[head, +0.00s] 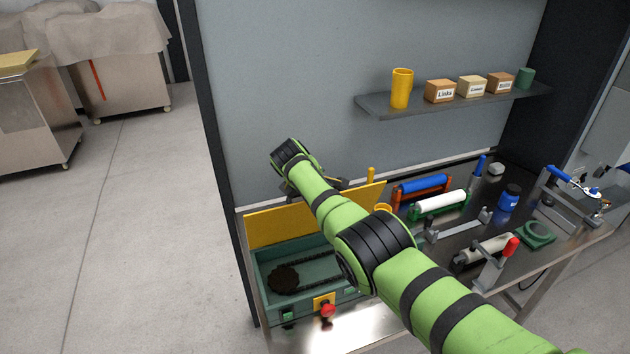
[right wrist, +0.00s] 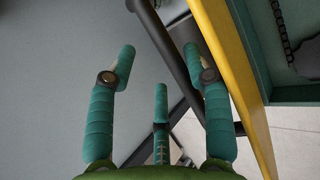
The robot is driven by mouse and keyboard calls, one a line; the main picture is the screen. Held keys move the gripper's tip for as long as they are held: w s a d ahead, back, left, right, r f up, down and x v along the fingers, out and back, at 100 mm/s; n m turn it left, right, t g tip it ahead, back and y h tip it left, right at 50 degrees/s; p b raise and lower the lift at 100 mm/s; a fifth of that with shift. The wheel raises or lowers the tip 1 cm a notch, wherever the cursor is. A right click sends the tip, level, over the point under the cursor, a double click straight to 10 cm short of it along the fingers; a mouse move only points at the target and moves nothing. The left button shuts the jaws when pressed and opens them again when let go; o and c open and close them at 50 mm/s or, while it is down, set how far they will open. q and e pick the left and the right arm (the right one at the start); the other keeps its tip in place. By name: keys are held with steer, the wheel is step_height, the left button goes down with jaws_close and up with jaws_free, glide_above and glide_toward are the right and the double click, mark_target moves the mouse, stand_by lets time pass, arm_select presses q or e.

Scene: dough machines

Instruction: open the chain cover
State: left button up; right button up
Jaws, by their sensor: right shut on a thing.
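The yellow chain cover (head: 290,223) stands raised, tilted up along the back of a green box (head: 265,312). Inside the open box lie a dark chain and a round sprocket (head: 285,279). The cover also shows edge-on in the right wrist view (right wrist: 242,85), right of my fingers. My right gripper (right wrist: 158,62) is at the cover's outer side, with a dark handle bar (right wrist: 172,58) passing between its teal fingers. It is shut on this handle, though the finger contact is partly hidden. In the head view my arm hides most of the gripper. My left gripper is out of view.
A red knob (head: 327,310) sits on the box's front. Rollers (head: 440,204), clamps and a blue jar (head: 509,198) crowd the bench to the right. A shelf (head: 440,105) with boxes and cups is above.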

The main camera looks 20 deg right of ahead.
steer(key=shift+t, duration=0.6)
steer(key=a+r, duration=0.1)
steer(key=r, duration=0.1)
steer(key=s+a+r, duration=0.1)
steer(key=r, duration=0.2)
steer(key=a+r, duration=0.2)
steer(key=shift+s+a+r, duration=0.1)
steer(key=shift+s+r, duration=0.05)
steer(key=shift+r, duration=0.2)
steer(key=shift+d+f, duration=0.15)
steer(key=shift+d, duration=0.05)
steer(key=shift+s+r, duration=0.2)
steer(key=shift+r, duration=0.2)
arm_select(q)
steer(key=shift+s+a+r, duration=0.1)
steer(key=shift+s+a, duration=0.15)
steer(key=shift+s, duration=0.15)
arm_select(e)
steer(key=v, duration=0.9)
steer(key=shift+d, duration=0.25)
steer(key=shift+r, duration=0.1)
